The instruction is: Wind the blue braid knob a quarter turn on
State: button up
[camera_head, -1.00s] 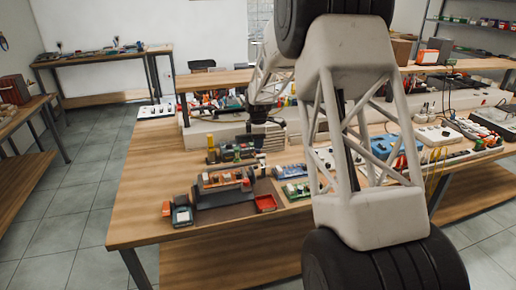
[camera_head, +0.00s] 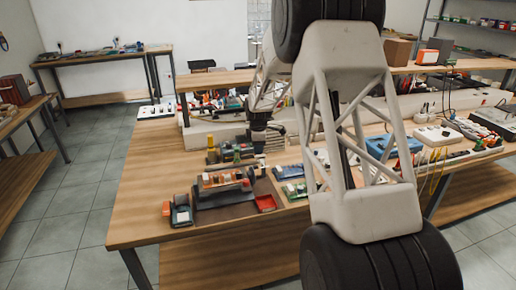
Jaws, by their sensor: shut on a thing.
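My gripper (camera_head: 260,157) points down over the workbench (camera_head: 150,205), just behind the grey stand with a row of coloured parts (camera_head: 222,179). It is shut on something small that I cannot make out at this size. I cannot pick out a blue braid knob for sure in this view; the spot at the fingertips is too small and partly hidden. A green and yellow block row (camera_head: 230,154) stands close to the left of the gripper.
A blue case (camera_head: 381,147) and a white power strip (camera_head: 437,135) lie farther right. The bench's left front is bare.

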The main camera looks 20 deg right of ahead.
jog(key=shift+m, duration=0.4)
jog(key=m, duration=0.3)
grip_shut()
grip_release()
jog(key=m, duration=0.4)
jog(key=shift+m, duration=0.4)
jog(key=m, duration=0.4)
jog(key=shift+r+m, duration=0.1)
jog(key=shift+m, duration=0.2)
jog(key=m, duration=0.4)
jog(key=shift+m, duration=0.3)
jog(key=o, duration=0.6)
jog(key=shift+o, duration=0.2)
